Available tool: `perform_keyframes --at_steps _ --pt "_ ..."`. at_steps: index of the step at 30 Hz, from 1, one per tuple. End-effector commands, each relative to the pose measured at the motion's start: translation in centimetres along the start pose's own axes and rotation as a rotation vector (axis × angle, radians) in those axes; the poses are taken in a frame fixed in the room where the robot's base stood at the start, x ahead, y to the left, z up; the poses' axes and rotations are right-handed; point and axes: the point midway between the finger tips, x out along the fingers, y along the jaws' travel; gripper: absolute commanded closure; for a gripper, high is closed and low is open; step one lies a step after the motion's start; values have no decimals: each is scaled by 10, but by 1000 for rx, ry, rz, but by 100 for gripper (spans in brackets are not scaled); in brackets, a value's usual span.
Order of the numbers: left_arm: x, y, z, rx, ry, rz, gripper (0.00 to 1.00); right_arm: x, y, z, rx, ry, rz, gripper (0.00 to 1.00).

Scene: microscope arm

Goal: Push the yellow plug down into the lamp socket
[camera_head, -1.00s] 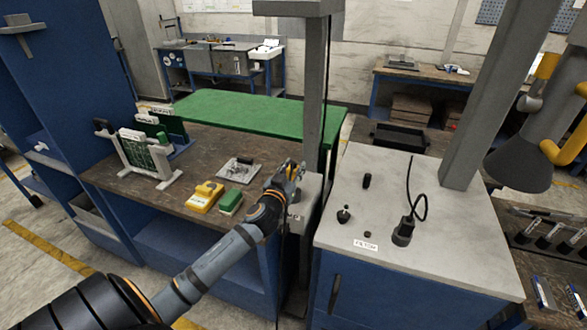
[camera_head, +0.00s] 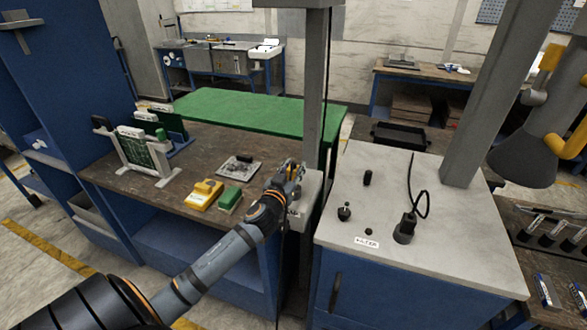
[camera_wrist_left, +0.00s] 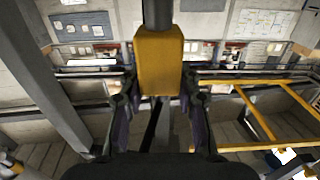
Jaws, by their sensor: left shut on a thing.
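The yellow plug (camera_wrist_left: 158,60) is held between the fingers of my left gripper (camera_wrist_left: 158,85) in the left wrist view, with a dark cable or rod rising from its top. In the head view my left gripper (camera_head: 291,172) is at the right end of the brown workbench, just above a light grey block beside the grey post. The plug's lower end and what lies under it are hidden there. I cannot make out the lamp socket for certain. A grey lamp shade (camera_head: 522,163) on a yellow arm hangs at the right. My right gripper is not in view.
The grey cabinet top (camera_head: 385,190) right of my left gripper carries a black plug with a cable (camera_head: 405,228) and small knobs. A yellow box (camera_head: 204,194), a green box (camera_head: 230,200) and a circuit board rack (camera_head: 145,157) stand on the workbench. The grey post (camera_head: 314,90) rises behind the gripper.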

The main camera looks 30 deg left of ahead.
Motion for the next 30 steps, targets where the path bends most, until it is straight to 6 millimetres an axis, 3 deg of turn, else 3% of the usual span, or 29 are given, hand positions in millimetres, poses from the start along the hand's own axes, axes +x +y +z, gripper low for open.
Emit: perform_keyframes --at_steps 30 --pt "0 0 26 0 1 0 100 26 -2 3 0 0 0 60"
